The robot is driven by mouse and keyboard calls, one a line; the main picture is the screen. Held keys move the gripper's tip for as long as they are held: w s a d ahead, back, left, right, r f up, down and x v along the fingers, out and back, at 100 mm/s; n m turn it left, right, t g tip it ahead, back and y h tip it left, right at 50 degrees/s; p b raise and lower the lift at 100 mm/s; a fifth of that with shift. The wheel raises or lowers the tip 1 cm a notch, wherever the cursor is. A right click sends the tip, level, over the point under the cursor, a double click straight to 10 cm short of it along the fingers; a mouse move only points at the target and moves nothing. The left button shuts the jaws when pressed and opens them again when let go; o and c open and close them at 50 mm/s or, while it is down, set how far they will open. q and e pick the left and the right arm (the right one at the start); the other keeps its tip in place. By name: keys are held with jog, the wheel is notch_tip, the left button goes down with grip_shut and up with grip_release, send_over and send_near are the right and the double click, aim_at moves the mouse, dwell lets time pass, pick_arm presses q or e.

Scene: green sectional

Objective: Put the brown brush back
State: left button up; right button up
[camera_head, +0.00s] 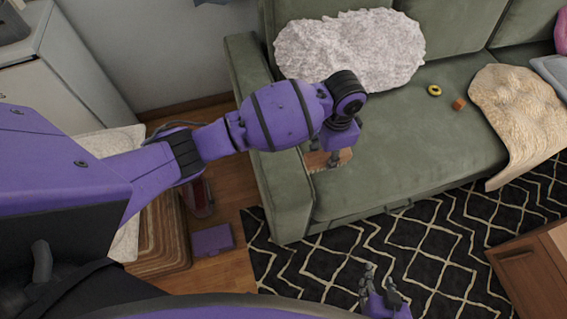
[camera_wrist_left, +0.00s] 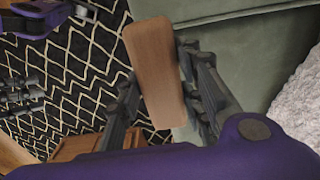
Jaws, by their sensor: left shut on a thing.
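The brown brush (camera_head: 317,160) is in my left gripper (camera_head: 335,157), above the front left part of the green sofa seat. In the left wrist view the brush (camera_wrist_left: 153,66) is a flat, wooden-looking block with rounded corners, between the two dark fingers. The fingers hide part of its sides, and its bristles cannot be made out. My right gripper (camera_head: 380,290) is at the bottom of the head view, over the patterned rug, with its fingers apart and empty. It also shows at the left of the left wrist view (camera_wrist_left: 22,90).
The green sofa (camera_head: 400,170) carries a fluffy grey pillow (camera_head: 350,50), a beige throw (camera_head: 520,115), a yellow ring (camera_head: 434,90) and a small orange block (camera_head: 459,104). A wooden table (camera_head: 530,270) stands at right. A purple box (camera_head: 212,240) lies on the floor at left.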

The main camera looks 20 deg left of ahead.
pick_arm(q)
jog(key=a+f, duration=0.2)
jog(key=a, duration=0.2)
jog(key=a+f, duration=0.3)
jog(key=w+a+f, duration=0.1)
jog(key=a+f, duration=0.1)
jog(key=a, duration=0.2)
jog(key=shift+a+f, duration=0.35)
jog(key=shift+f, duration=0.05)
jog(key=shift+w+a+f, duration=0.1)
jog(key=shift+a+f, duration=0.25)
jog(key=f, duration=0.3)
jog(key=shift+a+f+b, duration=0.2)
jog(key=shift+a+b, duration=0.1)
jog(key=shift+f, duration=0.25)
jog(key=shift+r, duration=0.1)
pick_arm(e)
jog(key=shift+s+f, duration=0.15)
jog(key=shift+f, duration=0.05)
